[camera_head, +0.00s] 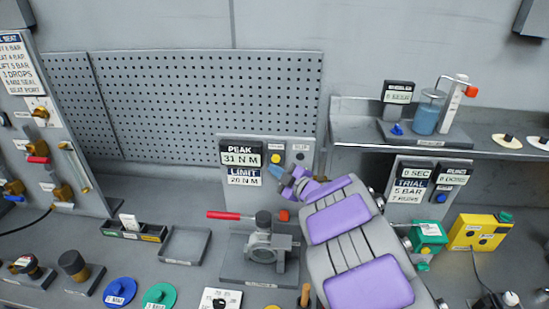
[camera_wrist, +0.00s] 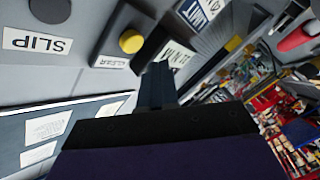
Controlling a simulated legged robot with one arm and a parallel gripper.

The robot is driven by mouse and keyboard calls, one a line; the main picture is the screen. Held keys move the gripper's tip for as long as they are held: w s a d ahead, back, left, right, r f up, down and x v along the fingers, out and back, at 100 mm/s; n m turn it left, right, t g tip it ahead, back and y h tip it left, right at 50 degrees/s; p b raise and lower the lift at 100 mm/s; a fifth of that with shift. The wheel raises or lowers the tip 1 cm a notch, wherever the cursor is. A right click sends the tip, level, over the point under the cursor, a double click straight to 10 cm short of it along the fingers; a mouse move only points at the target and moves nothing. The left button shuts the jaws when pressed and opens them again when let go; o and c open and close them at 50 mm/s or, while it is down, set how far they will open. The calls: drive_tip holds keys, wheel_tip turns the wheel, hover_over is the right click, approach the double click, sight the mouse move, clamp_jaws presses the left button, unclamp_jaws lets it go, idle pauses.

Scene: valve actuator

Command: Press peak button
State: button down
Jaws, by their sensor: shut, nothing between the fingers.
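A grey panel (camera_head: 226,139) carries a display reading PEAK 31 N M (camera_head: 241,154) above LIMIT 20 N M. To the right of the PEAK display is a round yellow button (camera_head: 276,158). In the wrist view the yellow button (camera_wrist: 131,41) sticks out, with a small label beside it. My gripper (camera_head: 277,172) is shut and empty, its tips just below the yellow button in the head view. In the wrist view my gripper (camera_wrist: 160,70) points at the panel between the yellow button and a display. I see no contact with the button.
A grey button (camera_wrist: 48,9) labelled SLIP sits beside the yellow one. Below the panel stands a valve (camera_head: 263,243) with a red-handled bar (camera_head: 230,215). To the right are a TRIAL panel (camera_head: 408,208), a green box (camera_head: 427,236) and a yellow box (camera_head: 480,231).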

sight(276, 158)
drive_tip(key=shift+w+d, duration=0.15)
drive_tip(key=shift+w, duration=0.6)
drive_tip(key=shift+a, duration=0.2)
drive_tip(key=shift+d, duration=0.2)
drive_tip(key=shift+w, duration=0.1)
idle(1.1)
drive_tip(key=shift+w+p, duration=0.3)
drive_tip(key=shift+p, duration=0.1)
